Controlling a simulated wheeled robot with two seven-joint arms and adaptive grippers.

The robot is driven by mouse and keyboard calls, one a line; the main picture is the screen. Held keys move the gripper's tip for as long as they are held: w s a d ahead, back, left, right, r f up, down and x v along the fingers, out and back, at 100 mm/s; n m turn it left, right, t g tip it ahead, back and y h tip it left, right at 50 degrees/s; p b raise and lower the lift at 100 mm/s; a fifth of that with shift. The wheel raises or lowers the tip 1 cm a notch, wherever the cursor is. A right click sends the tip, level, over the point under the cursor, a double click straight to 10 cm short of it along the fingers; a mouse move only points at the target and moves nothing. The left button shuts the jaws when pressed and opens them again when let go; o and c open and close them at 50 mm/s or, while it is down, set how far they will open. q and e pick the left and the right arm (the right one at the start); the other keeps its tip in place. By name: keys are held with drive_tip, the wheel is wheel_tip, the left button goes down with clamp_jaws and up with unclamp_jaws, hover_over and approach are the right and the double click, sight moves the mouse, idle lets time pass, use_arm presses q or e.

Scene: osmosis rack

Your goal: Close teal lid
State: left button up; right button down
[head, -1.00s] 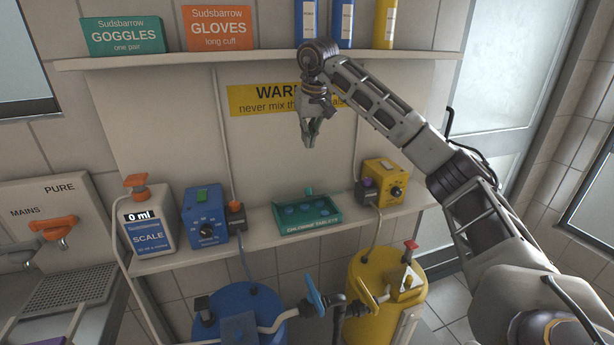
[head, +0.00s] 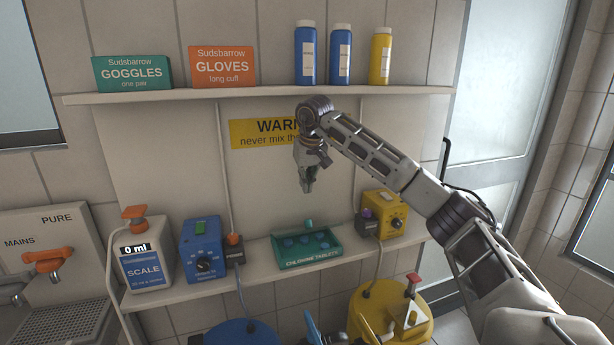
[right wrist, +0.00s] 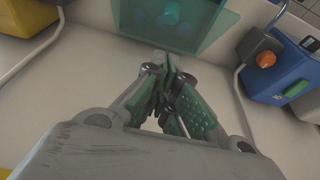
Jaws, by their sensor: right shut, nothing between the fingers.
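The teal chlorine tablets box (head: 307,261) stands on the lower shelf, with several round dark tablets showing inside. A small teal knob (head: 308,223) shows at its back edge; I cannot clearly make out the lid panel or its angle in the head view.
A blue device (head: 203,250) with an orange-knobbed unit (head: 234,254) stands left of the box, and a yellow device (head: 384,214) stands right. A scale jug (head: 146,255) is farther left. The upper shelf (head: 260,95) holds bottles and cartons above my gripper.

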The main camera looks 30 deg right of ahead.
drive_tip(key=shift+s+f, duration=0.15)
drive_tip(key=shift+f, duration=4)
use_arm(q)
drive_tip(key=shift+d+r, duration=0.1)
drive_tip(key=shift+d, duration=0.25)
drive_tip(key=shift+s+f, duration=0.1)
drive_tip(key=shift+f, duration=0.15)
use_arm(e)
drive_tip(key=shift+f, duration=0.15)
